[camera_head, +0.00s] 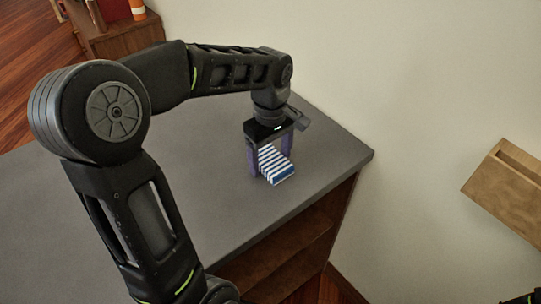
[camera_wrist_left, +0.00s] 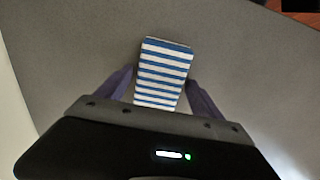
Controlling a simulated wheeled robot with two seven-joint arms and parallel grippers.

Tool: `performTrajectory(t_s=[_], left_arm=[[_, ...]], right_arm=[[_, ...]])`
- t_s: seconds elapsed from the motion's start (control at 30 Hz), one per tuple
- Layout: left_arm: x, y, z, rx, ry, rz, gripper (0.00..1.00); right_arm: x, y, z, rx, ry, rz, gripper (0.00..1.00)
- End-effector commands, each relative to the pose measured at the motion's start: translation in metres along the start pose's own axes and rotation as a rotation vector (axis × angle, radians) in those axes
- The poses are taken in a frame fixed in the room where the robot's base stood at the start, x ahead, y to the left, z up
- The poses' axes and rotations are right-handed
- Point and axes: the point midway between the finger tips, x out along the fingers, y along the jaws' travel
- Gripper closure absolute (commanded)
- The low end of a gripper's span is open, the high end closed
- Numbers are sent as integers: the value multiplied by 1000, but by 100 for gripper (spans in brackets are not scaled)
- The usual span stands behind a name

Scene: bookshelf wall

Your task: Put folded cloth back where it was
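The folded cloth (camera_head: 277,165), with blue and white stripes, lies on the grey counter top (camera_head: 215,205) near its right end. It also shows in the left wrist view (camera_wrist_left: 163,72). My left gripper (camera_head: 270,165) points down over the cloth with one purple finger on each side of it. In the left wrist view the fingers (camera_wrist_left: 160,76) are spread, with narrow gaps beside the cloth, so the gripper looks open. Part of the cloth is hidden under the gripper body.
The counter has open wooden shelves (camera_head: 297,252) below its front edge. A pale wall (camera_head: 420,75) stands behind. A wooden wall box (camera_head: 505,180) is at the right. A brown cabinet (camera_head: 130,38) with several items is at the upper left. The counter around the cloth is clear.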

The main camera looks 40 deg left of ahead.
Motion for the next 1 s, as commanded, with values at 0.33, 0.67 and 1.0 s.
performTrajectory(t_s=[0.33,0.67,1.0], left_arm=[[-3,0,0,0,0,0,19],[-45,1,-1,0,3,5,19],[-116,0,0,0,0,0,19]], right_arm=[[-2,-1,0,0,0,0,9],[-1,0,0,0,0,0,9],[-16,-6,1,1,-2,2,9]])
